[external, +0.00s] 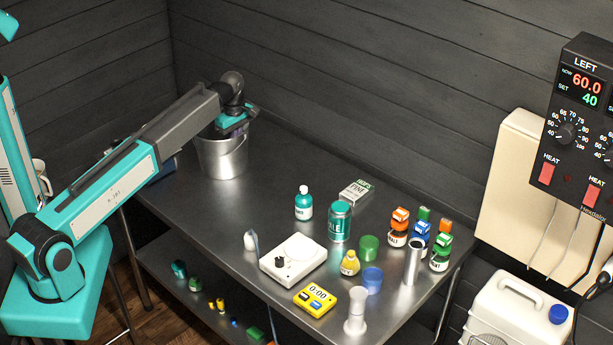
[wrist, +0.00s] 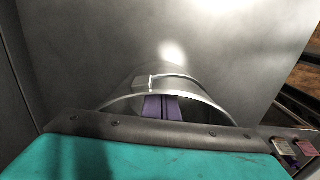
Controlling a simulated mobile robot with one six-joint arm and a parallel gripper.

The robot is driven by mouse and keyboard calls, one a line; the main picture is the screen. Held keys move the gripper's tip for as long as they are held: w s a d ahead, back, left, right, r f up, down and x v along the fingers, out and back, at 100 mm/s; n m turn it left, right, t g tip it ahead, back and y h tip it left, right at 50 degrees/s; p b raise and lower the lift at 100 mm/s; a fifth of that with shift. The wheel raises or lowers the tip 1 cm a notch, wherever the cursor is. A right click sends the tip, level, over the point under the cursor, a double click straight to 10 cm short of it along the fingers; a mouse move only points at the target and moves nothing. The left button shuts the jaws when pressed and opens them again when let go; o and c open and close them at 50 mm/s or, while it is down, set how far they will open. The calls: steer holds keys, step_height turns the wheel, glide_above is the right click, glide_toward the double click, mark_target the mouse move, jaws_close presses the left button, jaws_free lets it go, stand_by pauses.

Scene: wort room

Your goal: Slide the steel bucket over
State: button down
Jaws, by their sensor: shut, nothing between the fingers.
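The steel bucket (external: 222,160) stands upright at the far left end of the steel table. My gripper (external: 238,131) is at the bucket's mouth, and my wrist hides part of the rim. In the wrist view the bucket's rim (wrist: 215,106) curves around the purple fingers of my gripper (wrist: 162,106). The fingers are together with nothing between them. They overlap the bucket's opening; I cannot tell how deep they reach or whether they touch the wall.
Bare steel table (external: 262,205) lies right of the bucket. Further right stand a teal bottle (external: 304,204), a teal can (external: 340,222), a white scale (external: 293,260), a yellow timer (external: 315,300) and several small jars. A dark wall (external: 330,70) runs behind.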

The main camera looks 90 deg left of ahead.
steer(key=w+d+b, duration=0.1)
steer(key=w+d, duration=1.3)
steer(key=shift+w+d, duration=0.25)
steer(key=shift+s+a, duration=1.4)
steer(key=shift+s, duration=0.05)
step_height(320, 180, up, 10)
steer(key=b, duration=0.3)
